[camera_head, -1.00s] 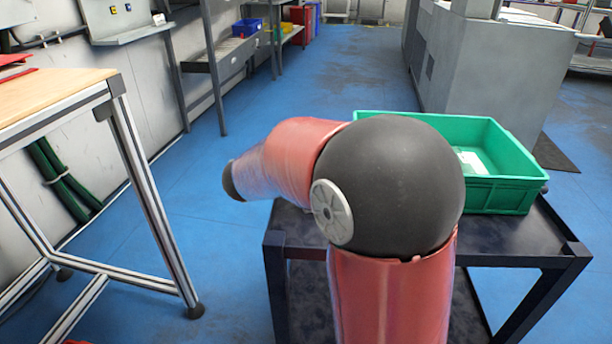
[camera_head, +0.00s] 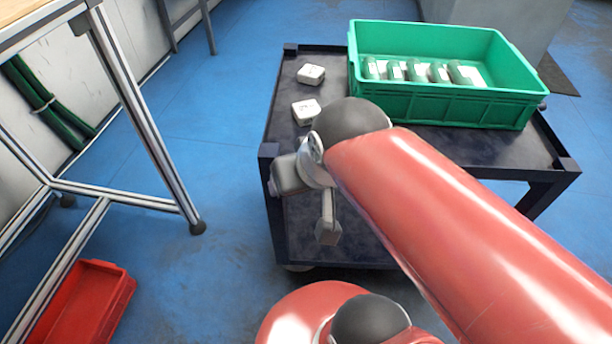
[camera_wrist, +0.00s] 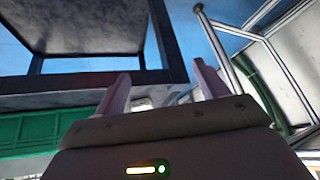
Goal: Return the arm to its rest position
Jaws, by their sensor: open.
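My red arm reaches across the right of the head view, its black joint (camera_head: 350,118) in front of the dark cart's left side. The wrist parts hang at the cart's front left corner. In the wrist view my gripper (camera_wrist: 162,88) has two fingers apart with nothing between them. In the head view the fingers are too small and partly hidden to make out clearly.
A green crate (camera_head: 440,108) with several white-and-green items stands on the dark cart (camera_head: 300,148). A red bin (camera_head: 85,300) is on the floor. Blue floor lies clear between.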

